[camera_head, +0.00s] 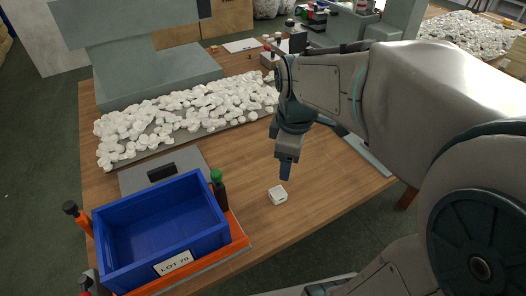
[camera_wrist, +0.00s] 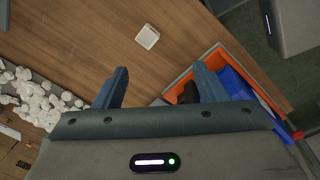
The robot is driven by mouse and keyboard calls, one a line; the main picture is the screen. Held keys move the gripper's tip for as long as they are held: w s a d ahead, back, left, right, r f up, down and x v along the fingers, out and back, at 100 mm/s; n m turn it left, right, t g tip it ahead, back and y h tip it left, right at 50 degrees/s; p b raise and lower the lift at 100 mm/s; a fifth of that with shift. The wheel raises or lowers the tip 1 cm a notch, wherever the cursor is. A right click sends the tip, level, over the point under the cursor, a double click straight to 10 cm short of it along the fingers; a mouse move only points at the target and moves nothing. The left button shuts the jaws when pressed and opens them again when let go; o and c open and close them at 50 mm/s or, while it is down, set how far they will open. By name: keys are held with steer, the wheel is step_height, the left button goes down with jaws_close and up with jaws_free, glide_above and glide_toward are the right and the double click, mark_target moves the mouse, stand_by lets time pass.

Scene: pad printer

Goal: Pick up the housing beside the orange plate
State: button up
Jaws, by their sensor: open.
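The housing (camera_head: 278,195) is a small white, rounded square piece lying on the wooden table, to the right of the orange plate (camera_head: 238,237) and apart from it. In the wrist view the housing (camera_wrist: 147,36) lies beyond my fingertips, between their lines and nearer the left finger. My gripper (camera_head: 286,172) is above the table close to the housing in the head view. In the wrist view my gripper (camera_wrist: 162,80) shows two blue fingers spread apart with nothing between them. The orange plate (camera_wrist: 180,88) is behind the right finger there, partly hidden.
A blue bin (camera_head: 160,230) labelled LOT 70 stands on the orange plate, with a green-capped bottle (camera_head: 218,188) at its corner. Many white pieces (camera_head: 190,118) cover a grey tray behind. Bare table (camera_head: 325,185) surrounds the housing.

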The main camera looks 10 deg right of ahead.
steer(key=w+f+n+g+b, duration=0.1)
steer(key=w+f+n+b, duration=0.45)
steer(key=f+n, duration=0.3)
steer(key=b, duration=0.1)
glide_above(278, 194)
steer(key=shift+n, duration=0.25)
steer(key=f, duration=0.7)
steer(key=shift+s+d+f, duration=0.15)
steer(key=shift+s+f, duration=0.05)
steer(key=shift+f, duration=0.1)
steer(key=shift+w+a+f+b, duration=0.1)
steer(key=shift+f+b, duration=0.2)
steer(key=shift+f, duration=1.15)
steer(key=shift+w+a+f+b, duration=0.1)
steer(key=shift+f+b, duration=0.15)
steer(key=shift+f, duration=1.2)
steer(key=c, duration=1)
